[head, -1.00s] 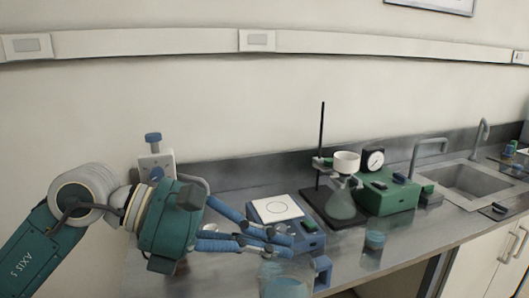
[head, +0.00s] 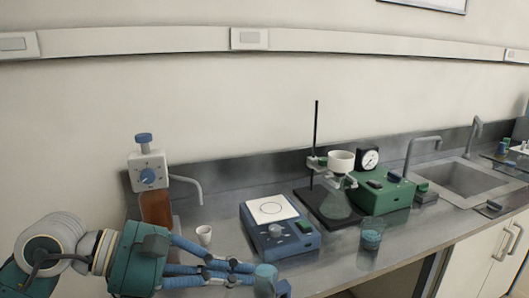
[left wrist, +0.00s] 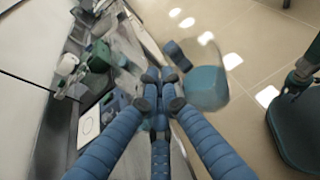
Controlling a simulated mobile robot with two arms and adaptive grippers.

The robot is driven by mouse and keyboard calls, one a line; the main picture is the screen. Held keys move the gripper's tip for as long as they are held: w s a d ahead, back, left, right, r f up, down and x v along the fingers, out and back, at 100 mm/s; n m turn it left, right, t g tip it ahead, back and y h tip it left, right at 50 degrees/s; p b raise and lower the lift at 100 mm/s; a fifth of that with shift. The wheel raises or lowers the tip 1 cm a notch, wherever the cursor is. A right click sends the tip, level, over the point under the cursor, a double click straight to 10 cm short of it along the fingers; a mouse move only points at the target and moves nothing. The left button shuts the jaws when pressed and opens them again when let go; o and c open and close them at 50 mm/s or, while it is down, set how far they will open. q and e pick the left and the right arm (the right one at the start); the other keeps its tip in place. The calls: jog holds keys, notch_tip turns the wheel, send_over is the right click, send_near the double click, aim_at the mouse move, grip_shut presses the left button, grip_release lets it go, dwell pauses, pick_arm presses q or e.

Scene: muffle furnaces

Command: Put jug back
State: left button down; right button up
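The jug (left wrist: 205,88) is clear with blue-teal liquid and a blue handle (left wrist: 178,55). In the left wrist view it lies just past my fingertips, with floor behind it, and looks tilted. In the head view only a bit of it (head: 266,275) and its handle (head: 283,288) show at the bottom edge. My left gripper (head: 250,269) has its long blue fingers drawn together. In the left wrist view the fingertips (left wrist: 158,85) meet beside the jug; I see no jug wall between them, and contact is unclear. My right gripper is not in view.
The steel counter (head: 335,268) holds a blue hotplate (head: 285,240), a small white cup (head: 204,235), an amber dispenser bottle (head: 155,208), a flask stand (head: 316,150), a green box (head: 382,192) and a beaker (head: 371,236). A sink (head: 465,180) is at right.

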pick_arm(q)
jog(key=s+a+f+n+t+y, duration=0.1)
jog(key=s+a+f+n+t, duration=0.1)
jog(key=a+f, duration=0.5)
jog(key=s+a+f+n+t+y, duration=0.1)
jog(key=s+a+f+n+t, duration=0.1)
jog(key=a+f, duration=0.5)
jog(key=shift+a, duration=0.4)
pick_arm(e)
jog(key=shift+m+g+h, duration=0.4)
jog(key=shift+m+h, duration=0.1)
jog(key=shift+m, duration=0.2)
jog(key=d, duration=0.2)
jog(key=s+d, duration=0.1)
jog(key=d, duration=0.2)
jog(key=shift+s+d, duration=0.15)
